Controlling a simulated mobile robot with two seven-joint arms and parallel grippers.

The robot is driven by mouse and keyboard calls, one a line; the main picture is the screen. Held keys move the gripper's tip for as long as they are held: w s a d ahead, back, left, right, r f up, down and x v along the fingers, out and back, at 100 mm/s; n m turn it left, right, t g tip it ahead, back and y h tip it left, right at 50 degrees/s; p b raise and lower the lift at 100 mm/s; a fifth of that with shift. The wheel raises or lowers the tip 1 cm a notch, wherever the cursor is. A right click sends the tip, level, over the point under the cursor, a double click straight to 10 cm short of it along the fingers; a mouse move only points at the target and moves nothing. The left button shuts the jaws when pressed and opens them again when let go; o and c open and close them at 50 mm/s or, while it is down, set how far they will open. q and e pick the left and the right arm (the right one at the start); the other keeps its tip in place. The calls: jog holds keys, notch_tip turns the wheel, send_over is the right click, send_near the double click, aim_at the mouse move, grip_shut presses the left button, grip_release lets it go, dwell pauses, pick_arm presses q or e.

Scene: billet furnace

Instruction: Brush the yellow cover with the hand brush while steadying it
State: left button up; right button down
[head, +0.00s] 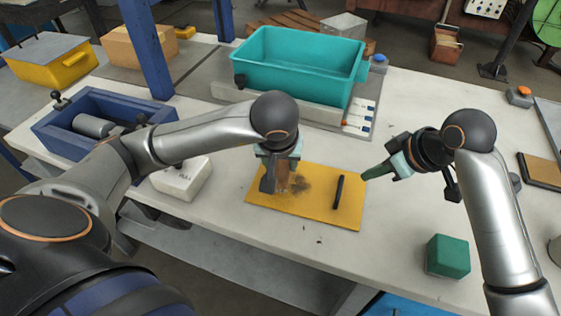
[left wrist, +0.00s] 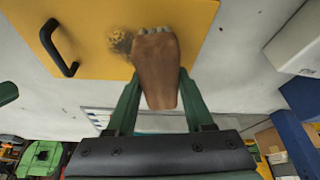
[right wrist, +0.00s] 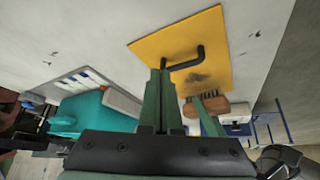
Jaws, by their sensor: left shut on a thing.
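The yellow cover (head: 321,212) lies flat on the light bench top, with a black handle (head: 338,191) near its right end and a dark dirt patch (head: 301,186) near its middle. My left gripper (head: 276,170) is shut on the brown hand brush (left wrist: 156,70), above the cover's left part. The bristles point at the cover beside the dirt patch; I cannot tell whether they touch. My right gripper (head: 370,175) is just right of the cover, apart from the handle. In the right wrist view its fingers (right wrist: 163,68) look shut with nothing between them.
A teal bin (head: 300,62) stands behind the cover. A blue box (head: 95,125) and a white block (head: 181,178) are on the left. A green block (head: 448,256) sits at the front right. Small dark specks lie on the bench before the cover.

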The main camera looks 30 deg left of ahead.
aim_at(353, 198)
jog(key=shift+s+a+f, duration=0.1)
jog(key=shift+s+a, duration=0.25)
jog(key=shift+s, duration=0.1)
jog(key=shift+s+f, duration=0.15)
jog(key=shift+f, duration=2.35)
jog(key=shift+f, duration=0.65)
dwell(0.6)
pick_arm(q)
jog(key=shift+f, duration=1.3)
pick_arm(e)
jog(key=shift+f, duration=0.1)
pick_arm(q)
jog(key=shift+d, duration=0.1)
